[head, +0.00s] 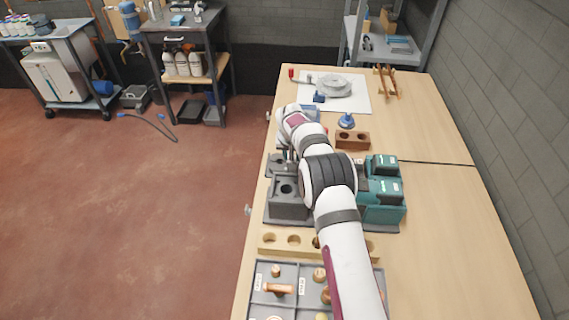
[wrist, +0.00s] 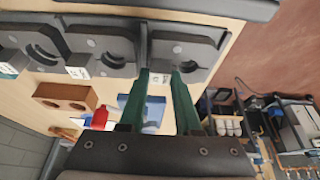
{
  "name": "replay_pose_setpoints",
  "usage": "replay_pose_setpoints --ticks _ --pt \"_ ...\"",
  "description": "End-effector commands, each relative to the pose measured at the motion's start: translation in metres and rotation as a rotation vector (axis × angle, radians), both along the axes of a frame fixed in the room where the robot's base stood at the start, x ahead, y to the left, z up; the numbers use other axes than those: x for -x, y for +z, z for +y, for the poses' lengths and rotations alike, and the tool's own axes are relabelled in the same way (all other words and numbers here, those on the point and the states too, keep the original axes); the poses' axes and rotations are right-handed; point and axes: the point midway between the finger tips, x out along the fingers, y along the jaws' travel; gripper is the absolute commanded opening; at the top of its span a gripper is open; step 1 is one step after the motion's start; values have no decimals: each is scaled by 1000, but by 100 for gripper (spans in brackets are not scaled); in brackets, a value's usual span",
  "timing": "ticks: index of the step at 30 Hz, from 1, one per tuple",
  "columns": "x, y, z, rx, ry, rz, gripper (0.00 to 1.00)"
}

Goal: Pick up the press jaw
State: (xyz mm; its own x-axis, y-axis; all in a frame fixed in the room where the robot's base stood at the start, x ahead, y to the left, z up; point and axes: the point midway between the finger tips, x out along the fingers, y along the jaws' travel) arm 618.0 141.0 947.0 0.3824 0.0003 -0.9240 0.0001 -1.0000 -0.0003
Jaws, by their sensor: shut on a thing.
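In the wrist view, the two green fingers of my gripper (wrist: 161,72) are closed on a dark grey press jaw (wrist: 196,48) with a rounded notch. This jaw is at the right end of a row. Two similar press jaws, a middle one (wrist: 84,43) and a left one (wrist: 24,40), lie beside it, with white labels near them. I cannot tell whether the held jaw is clear of its support. In the head view, my arm hides most of the gripper and the held jaw.
Teal tools (head: 385,190) stand on a dark tray right of my arm. A wooden block with holes (head: 352,140) and a blue-based item (head: 346,120) are behind. A long wooden holder (head: 280,243) and a grey fittings tray (head: 290,268) are in front. The table's right side is clear.

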Motion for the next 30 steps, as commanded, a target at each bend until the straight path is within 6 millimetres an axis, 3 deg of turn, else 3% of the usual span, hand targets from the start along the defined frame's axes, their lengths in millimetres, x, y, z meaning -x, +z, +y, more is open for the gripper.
replay_pose_setpoints --ticks 24,30 --pt "-1 2 0 -1 0 -3 0" --pt "-1 18 0 -1 0 -5 0"
